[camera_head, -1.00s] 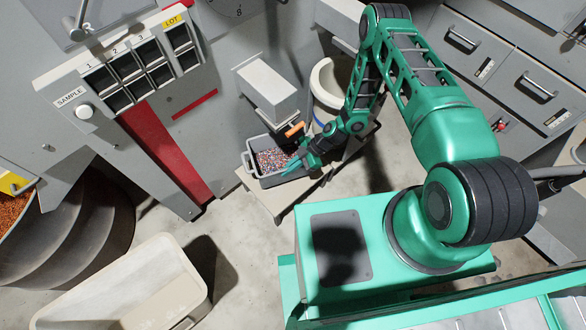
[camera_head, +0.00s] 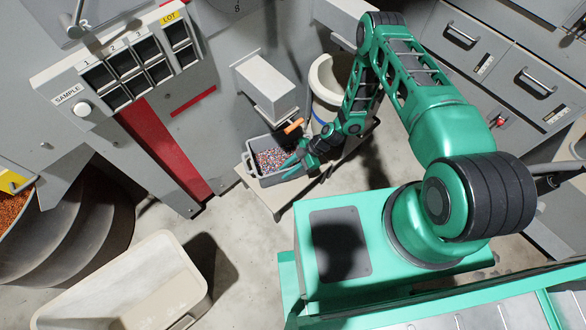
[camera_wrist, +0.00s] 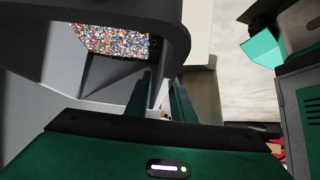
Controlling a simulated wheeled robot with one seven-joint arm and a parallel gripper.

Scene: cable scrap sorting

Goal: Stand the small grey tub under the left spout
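The small grey tub (camera_head: 250,167) holds multicoloured granules and stands on a low pale bench, below and just in front of a grey box-shaped spout (camera_head: 268,88) with an orange handle (camera_head: 293,126). My gripper (camera_head: 288,168) is down at the tub's right side. In the wrist view the tub's inner wall (camera_wrist: 112,72) and granules fill the upper left. There, my gripper's two green fingers (camera_wrist: 163,97) are a little apart, seemingly astride the tub's near wall. Whether they press on it cannot be made out. The spout's mouth is hidden.
A cream round bin (camera_head: 324,80) stands right of the spout, close behind my forearm. The bench (camera_head: 262,195) has little bare space in front of the tub. A large cream bin (camera_head: 120,290) stands on the floor at lower left. A red-striped cabinet is on the left.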

